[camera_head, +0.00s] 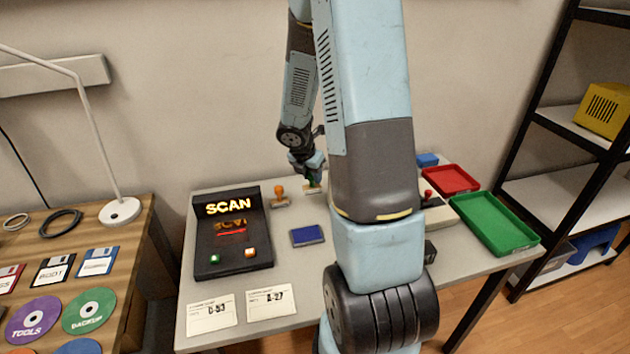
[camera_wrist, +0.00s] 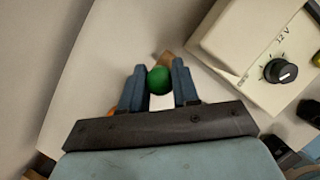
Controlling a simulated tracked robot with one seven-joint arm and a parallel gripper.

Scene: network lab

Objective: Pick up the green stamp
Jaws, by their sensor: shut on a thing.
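The green stamp (camera_wrist: 159,80) shows in the wrist view as a round green knob between my two fingers. My gripper (camera_wrist: 158,86) is shut on it, with one blue finger on each side. In the head view my gripper (camera_head: 311,172) is over the back of the grey table, and a little of the green stamp (camera_head: 314,183) shows below the fingers. The stamp's base is partly visible; I cannot tell whether it touches the table.
An orange-handled stamp (camera_head: 280,196) stands left of my gripper. A blue ink pad (camera_head: 307,236), a SCAN device (camera_head: 232,235) and two paper cards lie nearer. A beige 12 V box (camera_wrist: 262,55) is close on the right. Red (camera_head: 452,179) and green (camera_head: 497,224) trays lie further right.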

